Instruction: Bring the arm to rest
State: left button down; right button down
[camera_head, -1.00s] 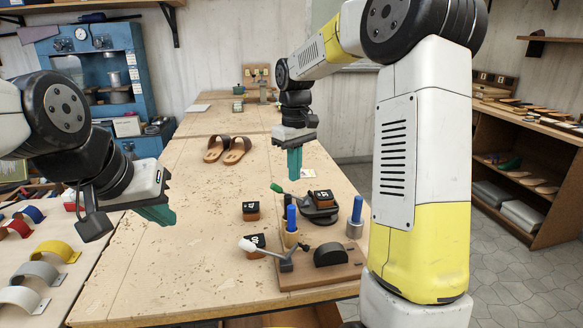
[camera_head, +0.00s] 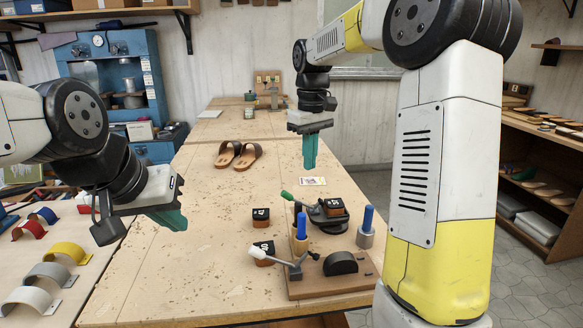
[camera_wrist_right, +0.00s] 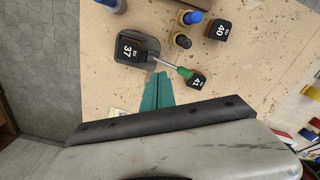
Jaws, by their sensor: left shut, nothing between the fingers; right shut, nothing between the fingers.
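My left gripper (camera_head: 172,219) is at the left of the head view, over the left edge of the workbench (camera_head: 170,265), with its teal fingers together and nothing in them. My right gripper (camera_head: 310,152) hangs fingers down above the bench, right of the sandals. Its teal fingers are closed and empty. In the right wrist view the fingers (camera_wrist_right: 157,91) point toward a green-handled tool (camera_wrist_right: 184,72) and a black block marked 37 (camera_wrist_right: 130,50), apart from both as far as I can tell.
A pair of brown sandals (camera_head: 238,155) lies on the bench. Numbered blocks, blue-handled tools and a wooden base with a lever (camera_head: 330,284) stand at the front right. Coloured arches (camera_head: 45,272) lie on the left. Shelves (camera_head: 540,185) stand at right. The middle of the bench is clear.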

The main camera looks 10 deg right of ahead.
jog(key=s+d+m+t+y, duration=0.1)
jog(key=s+m+t, duration=0.4)
jog(key=s, duration=1.8)
jog(key=shift+s+d+m+t+y, duration=0.15)
jog(key=shift+s+m+t+y, duration=0.2)
jog(key=shift+t+y, duration=0.25)
jog(key=shift+r, duration=0.1)
